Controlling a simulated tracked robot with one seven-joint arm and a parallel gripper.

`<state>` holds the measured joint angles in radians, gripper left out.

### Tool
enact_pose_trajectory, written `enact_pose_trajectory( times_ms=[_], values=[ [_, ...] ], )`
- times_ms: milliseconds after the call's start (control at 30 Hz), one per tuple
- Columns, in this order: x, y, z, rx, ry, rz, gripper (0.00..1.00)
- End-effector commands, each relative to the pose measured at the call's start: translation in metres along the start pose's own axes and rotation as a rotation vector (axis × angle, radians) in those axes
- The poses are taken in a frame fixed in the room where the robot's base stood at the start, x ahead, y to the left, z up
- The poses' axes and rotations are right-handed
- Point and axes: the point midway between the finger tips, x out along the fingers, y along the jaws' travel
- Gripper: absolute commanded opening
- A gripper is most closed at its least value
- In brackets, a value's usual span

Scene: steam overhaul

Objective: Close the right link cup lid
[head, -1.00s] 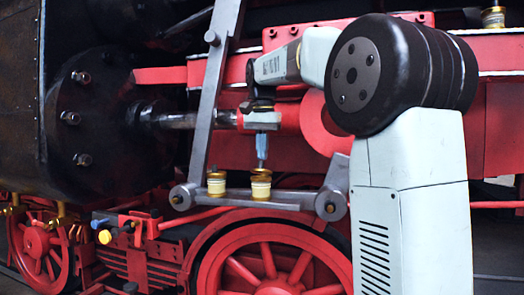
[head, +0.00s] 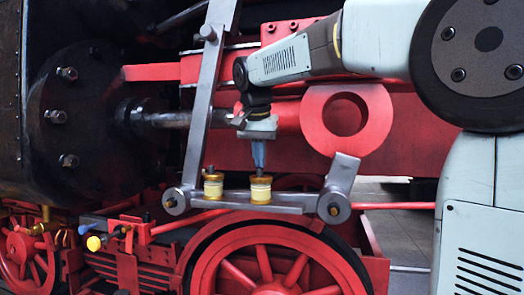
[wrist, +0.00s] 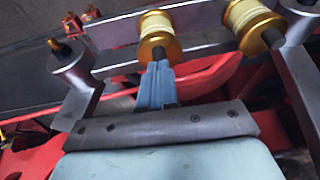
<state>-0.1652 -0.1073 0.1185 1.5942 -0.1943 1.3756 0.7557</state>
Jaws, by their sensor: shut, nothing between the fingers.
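The right link cup (head: 261,190), cream with gold ends, stands upright on the grey link bar. Its gold top (head: 261,181) looks flat on the cup. I see no raised lid, but the fingertips partly cover it and hinge detail is too small to tell. My gripper (head: 259,167) points down with its blue fingers shut and empty, the tips at or just over this cup's top; contact cannot be told. In the wrist view, the fingers (wrist: 158,68) reach the gold rim of the same cup (wrist: 158,20).
The left link cup (head: 213,187) stands close by on the same bar (head: 236,196). A tall grey lever (head: 205,110) rises at the bar's left end, and a short bent arm (head: 341,175) at its right. A red wheel (head: 262,262) lies below.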

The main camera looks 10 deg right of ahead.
Motion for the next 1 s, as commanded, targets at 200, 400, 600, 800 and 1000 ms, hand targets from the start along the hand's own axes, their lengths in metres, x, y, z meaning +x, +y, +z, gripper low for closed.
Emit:
enact_pose_trajectory(
  times_ms=[200, 400, 600, 800, 1000],
  values=[
    [0.001, 0.0, -0.001, 0.0, -0.002, 0.001, 0.0],
    [-0.012, 0.001, -0.008, 0.001, 0.0, 0.001, 0.0],
    [-0.046, 0.002, -0.019, 0.001, 0.003, -0.002, 0.0],
    [-0.086, 0.002, -0.014, 0.0, 0.002, -0.003, 0.0],
    [-0.117, 0.002, -0.011, -0.001, 0.0, -0.001, 0.0]
  ],
)
